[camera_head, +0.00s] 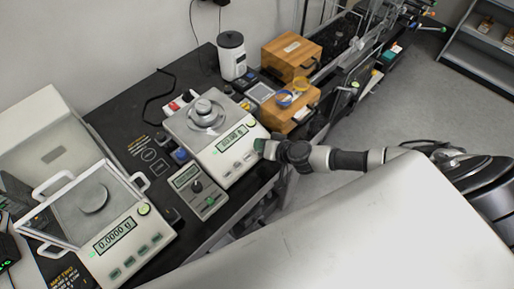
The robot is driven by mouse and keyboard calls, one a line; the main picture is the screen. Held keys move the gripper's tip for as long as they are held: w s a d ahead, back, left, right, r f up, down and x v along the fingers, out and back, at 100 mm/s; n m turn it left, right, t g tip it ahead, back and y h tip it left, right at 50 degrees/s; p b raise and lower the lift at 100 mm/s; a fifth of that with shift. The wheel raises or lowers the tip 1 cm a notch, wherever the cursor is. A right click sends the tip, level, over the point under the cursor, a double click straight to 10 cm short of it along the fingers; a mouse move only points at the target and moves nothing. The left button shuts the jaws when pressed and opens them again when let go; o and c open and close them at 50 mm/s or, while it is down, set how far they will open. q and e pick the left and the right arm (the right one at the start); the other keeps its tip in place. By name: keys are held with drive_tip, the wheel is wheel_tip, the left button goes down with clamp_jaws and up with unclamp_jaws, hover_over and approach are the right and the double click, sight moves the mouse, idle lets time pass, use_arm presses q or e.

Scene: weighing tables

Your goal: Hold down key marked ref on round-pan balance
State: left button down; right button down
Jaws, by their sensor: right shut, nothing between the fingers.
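The round-pan balance (184,123) stands on the black table in the middle of the view, white with a round metal pan (205,119) carrying a small metal piece. Its lit green display (231,138) faces the front; the digits are too small to read surely. Small keys sit along its front edge below the display, but I cannot read which is marked ref. My right gripper (259,147) comes in from the right, shut and empty, at the balance's front right corner. It hides part of that corner; I cannot tell whether it touches a key. My left gripper is not in view.
A second balance with a glass shield, its display (114,236) reading 0.0000 g, stands at left. A small grey device (197,191) sits in front of the round-pan balance. Wooden boxes (291,55) and a white canister (232,57) stand behind. Floor lies clear at right.

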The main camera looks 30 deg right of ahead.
drive_tip(key=shift+w+f, duration=0.1)
drive_tip(key=shift+f, duration=0.25)
idle(1.3)
idle(1.9)
drive_tip(key=shift+s+r+p, duration=0.2)
drive_tip(key=shift+r+p, duration=0.55)
drive_tip(key=shift+p, duration=0.15)
drive_tip(key=shift+r+p, duration=0.3)
drive_tip(key=shift+p, duration=0.1)
drive_tip(key=r+p, duration=0.1)
drive_tip(key=s+r+p, duration=0.1)
drive_tip(key=r+p, duration=0.2)
drive_tip(key=p, duration=0.1)
drive_tip(key=shift+s+d+r, duration=0.15)
drive_tip(key=shift+s+d, duration=0.05)
drive_tip(key=shift+d, duration=0.1)
